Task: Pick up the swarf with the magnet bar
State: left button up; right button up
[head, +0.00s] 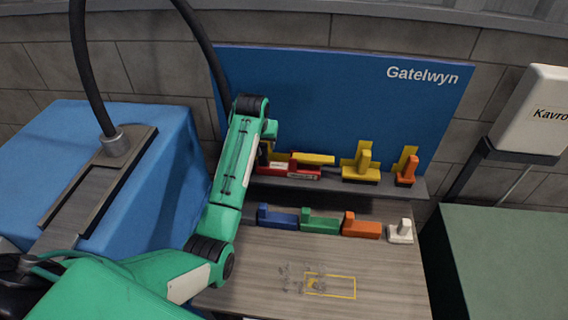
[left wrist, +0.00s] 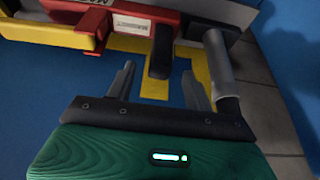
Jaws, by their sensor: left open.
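The red magnet bar (head: 294,168), with a white label, sits on the shelf against the blue panel. In the left wrist view its red body (left wrist: 140,22) and a dark handle-like post (left wrist: 161,52) show. My left gripper (left wrist: 158,72) is open, and the post shows between its fingertips; I cannot tell how far it is from them. In the head view, the left gripper is mostly hidden behind my green arm. Grey swarf (head: 315,284) lies scattered on the wooden table, partly inside a yellow outlined rectangle (head: 343,276). My right gripper is not in view.
On the shelf (head: 335,184), yellow pieces (head: 360,166) and an orange piece (head: 406,170) stand to the right. Below, blue (head: 277,217), green (head: 320,222), orange (head: 361,226) and white (head: 400,232) blocks line the table's back. A grey cylinder (left wrist: 217,56) stands close right of the gripper.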

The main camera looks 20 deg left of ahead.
pick_arm(q)
jog(key=shift+p+x, duration=0.4)
jog(key=shift+x, duration=0.5)
jog(key=shift+w+f, duration=0.15)
jog(key=shift+f, duration=0.25)
grip_shut()
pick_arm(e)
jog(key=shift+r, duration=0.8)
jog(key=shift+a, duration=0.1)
